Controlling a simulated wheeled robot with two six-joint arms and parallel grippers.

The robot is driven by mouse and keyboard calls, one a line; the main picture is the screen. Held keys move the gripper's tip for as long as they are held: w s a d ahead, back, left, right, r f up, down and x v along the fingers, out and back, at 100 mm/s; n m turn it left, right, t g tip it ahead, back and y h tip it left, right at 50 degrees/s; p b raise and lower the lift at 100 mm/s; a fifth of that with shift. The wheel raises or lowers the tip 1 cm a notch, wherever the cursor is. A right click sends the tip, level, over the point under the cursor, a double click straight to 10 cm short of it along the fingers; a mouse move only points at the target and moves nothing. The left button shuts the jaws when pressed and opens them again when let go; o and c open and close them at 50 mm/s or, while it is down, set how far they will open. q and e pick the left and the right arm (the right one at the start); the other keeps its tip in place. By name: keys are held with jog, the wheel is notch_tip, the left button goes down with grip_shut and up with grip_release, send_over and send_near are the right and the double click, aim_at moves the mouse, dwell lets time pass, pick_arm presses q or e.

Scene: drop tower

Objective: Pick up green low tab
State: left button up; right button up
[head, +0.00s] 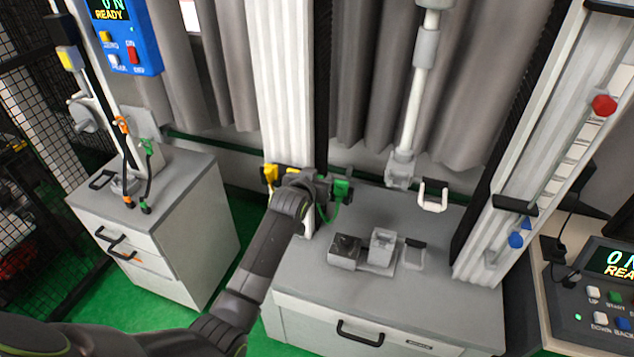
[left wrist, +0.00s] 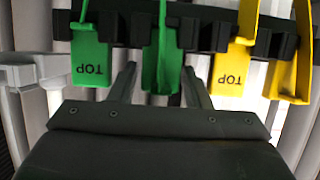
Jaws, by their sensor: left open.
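A green piece (head: 342,188) shows on the dark bar across the white column, right of my left gripper (head: 309,183). In the left wrist view, a green tab marked TOP (left wrist: 89,62) hangs at the left. A second green tab (left wrist: 154,70), with no readable label, hangs beside it. My open left gripper (left wrist: 160,85) has one finger on each side of this second tab; whether they touch it I cannot tell. No label shows which green tab is the low one. My right gripper is not in view.
A yellow TOP tab (left wrist: 231,70) and another yellow tab (left wrist: 292,60) hang close on the right. The dark bar (left wrist: 190,30) runs behind the tabs. Below in the head view, a grey bench (head: 440,295) holds small grey blocks (head: 382,246).

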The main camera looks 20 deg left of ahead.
pick_arm(q)
jog(key=c, duration=0.7)
